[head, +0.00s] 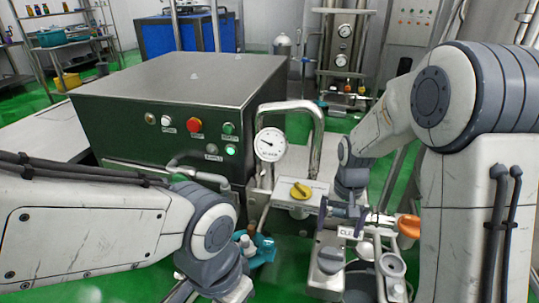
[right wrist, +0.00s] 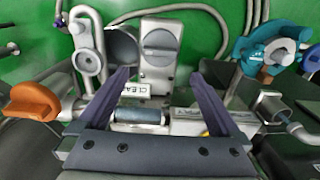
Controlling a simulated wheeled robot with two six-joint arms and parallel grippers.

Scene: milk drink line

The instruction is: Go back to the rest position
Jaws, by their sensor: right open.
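My right gripper (head: 345,212) is over the pipework at the lower right in the head view. In the right wrist view its two dark fingers (right wrist: 162,85) are spread apart with no object held between them. A short cylinder lies across the pipework close to the finger bases. My left arm comes in from the left in the head view, and its wrist bends down toward the bottom edge.
An orange handle (head: 409,226) is close beside my right gripper. A yellow knob (head: 301,190), a pressure gauge (head: 270,145) and a teal valve (right wrist: 268,45) are nearby. A large metal cabinet (head: 180,85) with buttons stands behind my left arm. Open green floor lies farther back.

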